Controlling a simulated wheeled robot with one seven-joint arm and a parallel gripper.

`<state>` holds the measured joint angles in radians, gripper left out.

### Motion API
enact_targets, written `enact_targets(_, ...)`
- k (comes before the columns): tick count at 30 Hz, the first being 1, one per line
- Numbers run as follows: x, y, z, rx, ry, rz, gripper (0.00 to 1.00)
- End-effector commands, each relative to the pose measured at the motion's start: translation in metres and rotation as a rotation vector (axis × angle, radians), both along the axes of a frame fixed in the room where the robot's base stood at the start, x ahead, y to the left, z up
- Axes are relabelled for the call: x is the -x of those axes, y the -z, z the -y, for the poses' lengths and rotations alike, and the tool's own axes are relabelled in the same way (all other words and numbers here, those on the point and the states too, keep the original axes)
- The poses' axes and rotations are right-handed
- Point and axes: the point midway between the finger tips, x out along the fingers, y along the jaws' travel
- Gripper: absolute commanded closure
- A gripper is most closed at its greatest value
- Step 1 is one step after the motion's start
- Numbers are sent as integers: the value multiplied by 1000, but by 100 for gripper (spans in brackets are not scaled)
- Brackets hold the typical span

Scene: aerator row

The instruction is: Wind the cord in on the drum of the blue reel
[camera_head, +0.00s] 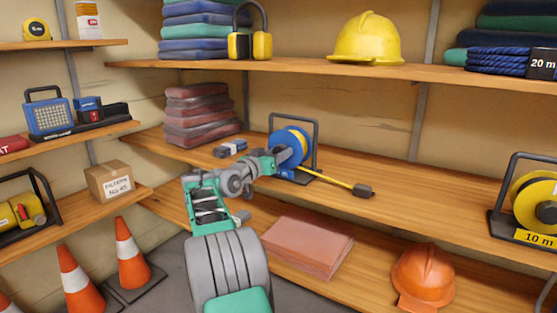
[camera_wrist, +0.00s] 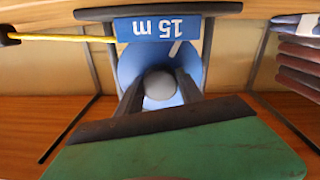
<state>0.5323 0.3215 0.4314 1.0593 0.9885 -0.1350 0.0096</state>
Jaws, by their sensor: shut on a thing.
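The blue reel (camera_head: 293,145) stands in a dark frame on the middle shelf in the head view. Its blue drum (camera_wrist: 131,68) faces me in the wrist view, with a "15 m" label (camera_wrist: 158,27) seen upside down. A yellow cord (camera_head: 335,181) runs out from the reel to the right along the shelf and ends in a dark plug (camera_head: 363,190). My gripper (camera_wrist: 160,88) is at the face of the drum, its two dark fingers shut on a round grey knob (camera_wrist: 159,86). In the head view my arm hides part of the reel and the fingertips.
A yellow reel (camera_head: 536,203) marked "10 m" stands far right. The shelf between the plug and that reel is clear. The upper shelf (camera_head: 300,68) is above.

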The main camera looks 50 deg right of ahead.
Motion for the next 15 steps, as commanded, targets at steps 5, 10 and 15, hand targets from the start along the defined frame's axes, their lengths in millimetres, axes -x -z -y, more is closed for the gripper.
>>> enact_targets(5,0,2,0,-4,1,33,96)
enact_targets(10,0,1,0,-4,1,42,96)
enact_targets(15,0,1,0,-5,2,42,96)
